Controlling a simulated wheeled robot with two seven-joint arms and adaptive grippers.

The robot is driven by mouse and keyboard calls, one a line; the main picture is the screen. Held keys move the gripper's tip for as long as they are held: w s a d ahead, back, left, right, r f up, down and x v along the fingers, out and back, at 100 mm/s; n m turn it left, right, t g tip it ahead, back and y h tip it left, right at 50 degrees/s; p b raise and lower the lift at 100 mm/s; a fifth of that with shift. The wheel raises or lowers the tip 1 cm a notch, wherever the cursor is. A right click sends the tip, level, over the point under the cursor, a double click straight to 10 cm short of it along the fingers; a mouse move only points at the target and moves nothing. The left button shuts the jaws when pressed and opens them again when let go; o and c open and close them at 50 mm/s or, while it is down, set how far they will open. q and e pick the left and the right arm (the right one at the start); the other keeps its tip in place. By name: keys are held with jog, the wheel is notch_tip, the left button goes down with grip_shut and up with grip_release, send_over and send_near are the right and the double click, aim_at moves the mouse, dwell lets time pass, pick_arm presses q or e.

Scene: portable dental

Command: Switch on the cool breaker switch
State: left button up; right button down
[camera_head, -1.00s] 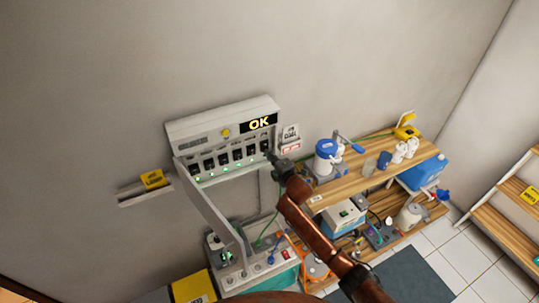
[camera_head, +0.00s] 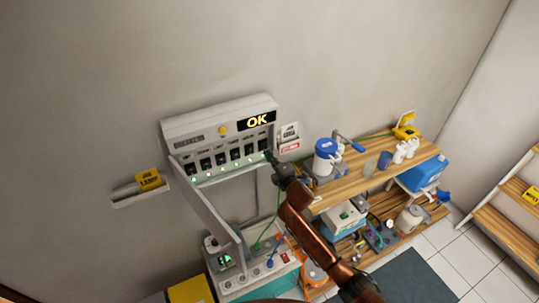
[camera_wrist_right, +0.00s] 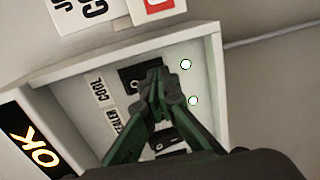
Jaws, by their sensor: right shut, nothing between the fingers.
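The breaker panel (camera_head: 219,112) is a grey wall box with a row of black switches, green lights and a lit OK display. The cool switch (camera_wrist_right: 131,79) is black, beside the "COOL" label (camera_wrist_right: 99,89) in the right wrist view. Its lower part is hidden by my fingertips. In the head view it is the rightmost switch (camera_head: 262,144). My right gripper (camera_head: 271,157) is shut and empty, its tips (camera_wrist_right: 162,88) right at the switch; I cannot tell whether they touch it. Lights beside it (camera_wrist_right: 186,64) glow. My left gripper is out of view.
The panel's open door (camera_head: 207,200) hangs down to the left of my right arm. A wooden shelf (camera_head: 335,190) with bottles and a blue-lidded jar (camera_head: 325,155) stands to the right. A small wall ledge (camera_head: 142,199) is at the left.

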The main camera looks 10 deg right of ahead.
pick_arm(q)
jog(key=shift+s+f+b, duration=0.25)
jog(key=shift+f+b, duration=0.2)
jog(key=shift+b, duration=0.2)
pick_arm(e)
jog(key=s+d+f, duration=0.1)
jog(key=s, duration=0.5)
jog(key=s+d+f, duration=0.1)
jog(key=s+d, duration=0.1)
jog(key=s, duration=0.4)
jog(key=shift+f, duration=0.3)
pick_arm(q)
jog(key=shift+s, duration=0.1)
